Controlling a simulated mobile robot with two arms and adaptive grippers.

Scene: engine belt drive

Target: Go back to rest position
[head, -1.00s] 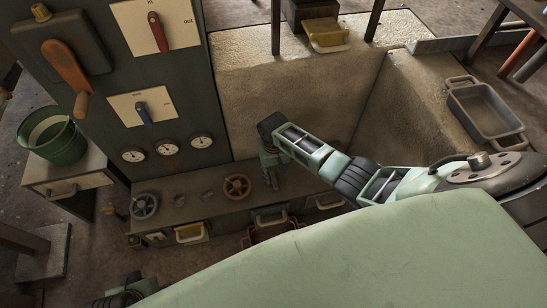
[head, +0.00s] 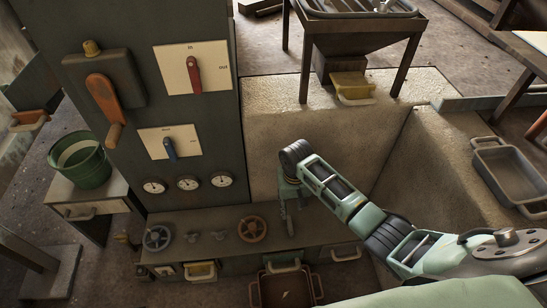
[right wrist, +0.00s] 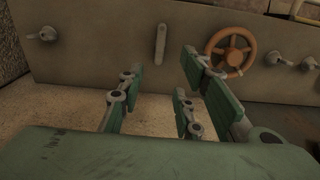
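My right arm comes in from the right in the head view. Its gripper (head: 289,205) hangs pointing down near the ledge that carries the handwheels, right of the brown handwheel (head: 252,229). In the right wrist view my right gripper (right wrist: 165,85) has its green-padded fingers spread apart with nothing between them. The brown handwheel also shows there (right wrist: 231,53), beyond the fingers and to the right. My left gripper does not show in the head view now.
A dark panel carries a red lever (head: 194,75), a blue lever (head: 170,148), an orange handle (head: 104,103) and gauges. A green bucket (head: 83,160) stands at left. A grey metal tray (head: 509,172) lies at right. A reddish tray (head: 285,291) is below the ledge.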

